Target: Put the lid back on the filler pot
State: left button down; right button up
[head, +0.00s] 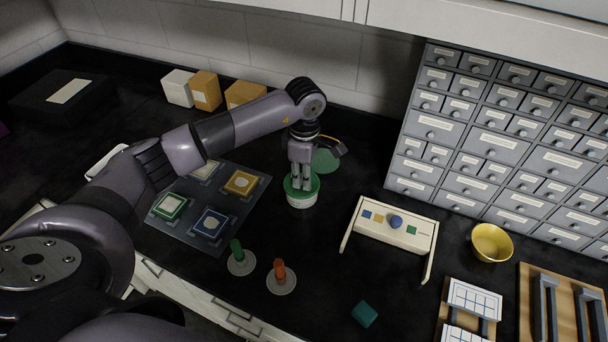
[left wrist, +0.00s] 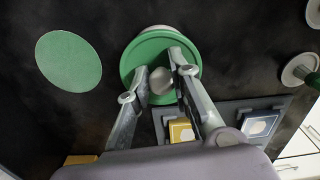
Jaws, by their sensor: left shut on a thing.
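The filler pot (head: 302,201) is a small white round pot standing on the dark counter in the middle of the head view. Its green lid (head: 313,184) is over the top of the pot. My left gripper (head: 301,187) points down from above, shut on the lid's pale knob. In the left wrist view the fingers (left wrist: 166,80) close around the knob (left wrist: 160,84) at the middle of the green lid (left wrist: 148,48). A little of the white pot (left wrist: 158,29) shows past the lid's far edge. I cannot tell whether the lid is fully seated. My right gripper is not seen.
A flat green disc (head: 326,161) lies just behind the pot. A grey board (head: 186,232) with coloured tiles is to the left. Green (head: 237,252) and orange (head: 280,270) handled pieces stand in front. A cream rack (head: 390,233) is to the right.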

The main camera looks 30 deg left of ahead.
pick_arm(q)
jog(key=shift+f+b, duration=0.2)
jog(key=shift+b, duration=0.4)
dwell(1.0)
dwell(0.3)
jog(key=c, duration=1.4)
grip_release()
jog(key=shift+o, duration=0.3)
jog(key=o, duration=0.5)
jog(key=shift+c, duration=0.2)
jog(key=shift+r, duration=0.15)
jog(key=shift+r+p, duration=1.8)
jog(key=shift+r, duration=1.6)
